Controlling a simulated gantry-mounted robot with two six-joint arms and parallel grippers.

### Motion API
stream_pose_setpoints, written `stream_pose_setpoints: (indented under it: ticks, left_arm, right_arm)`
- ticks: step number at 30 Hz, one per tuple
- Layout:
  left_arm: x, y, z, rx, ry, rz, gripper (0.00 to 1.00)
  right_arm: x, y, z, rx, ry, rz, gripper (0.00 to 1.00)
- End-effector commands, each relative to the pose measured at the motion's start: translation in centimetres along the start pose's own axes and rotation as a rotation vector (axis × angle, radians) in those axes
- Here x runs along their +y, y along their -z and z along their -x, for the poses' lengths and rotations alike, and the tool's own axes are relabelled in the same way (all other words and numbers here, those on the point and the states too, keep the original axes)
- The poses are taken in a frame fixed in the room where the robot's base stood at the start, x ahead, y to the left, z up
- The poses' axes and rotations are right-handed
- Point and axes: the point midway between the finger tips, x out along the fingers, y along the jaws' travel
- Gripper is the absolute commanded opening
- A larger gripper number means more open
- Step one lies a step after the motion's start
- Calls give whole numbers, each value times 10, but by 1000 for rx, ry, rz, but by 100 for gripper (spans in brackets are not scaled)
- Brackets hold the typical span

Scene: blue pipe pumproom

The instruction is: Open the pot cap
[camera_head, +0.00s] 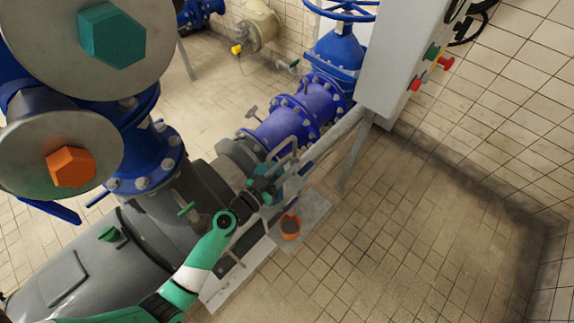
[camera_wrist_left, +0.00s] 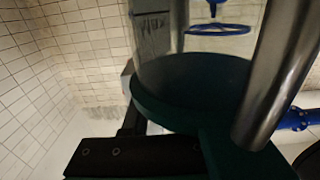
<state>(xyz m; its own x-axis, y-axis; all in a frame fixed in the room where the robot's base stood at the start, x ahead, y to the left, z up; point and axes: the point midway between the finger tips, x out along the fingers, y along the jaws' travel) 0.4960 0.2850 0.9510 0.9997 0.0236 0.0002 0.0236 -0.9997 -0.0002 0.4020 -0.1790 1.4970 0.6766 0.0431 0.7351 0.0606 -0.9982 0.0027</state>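My left gripper (camera_head: 283,160) is at the end of the green and white arm, in the middle of the head view, beside the blue pipework. Its fingers are small and merge with grey bars behind them, so I cannot tell whether they are open. A small orange pot (camera_head: 290,226) with a dark top stands on a pale slab below and right of the gripper, apart from it. I cannot make out a separate cap. My right gripper is not in view.
Blue flanged pipe (camera_head: 301,110) runs behind the gripper. A grey control box (camera_head: 398,60) with coloured buttons is at upper right. Large grey discs with a teal hexagon (camera_head: 112,36) and an orange hexagon (camera_head: 71,167) fill the left. Tiled floor (camera_head: 420,240) at right is clear.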

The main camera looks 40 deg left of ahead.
Motion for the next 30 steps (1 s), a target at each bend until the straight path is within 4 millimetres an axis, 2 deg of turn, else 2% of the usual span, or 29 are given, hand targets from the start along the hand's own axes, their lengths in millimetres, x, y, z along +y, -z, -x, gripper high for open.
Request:
stream_pose_setpoints:
  ticks: [1, 3, 30]
  left_arm:
    - [0, 0, 0, 0, 0, 0, 11]
    - [0, 0, 0, 0, 0, 0, 0]
    - [0, 0, 0, 0, 0, 0, 0]
  right_arm:
    - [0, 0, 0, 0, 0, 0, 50]
    - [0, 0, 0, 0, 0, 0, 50]
    - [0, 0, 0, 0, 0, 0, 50]
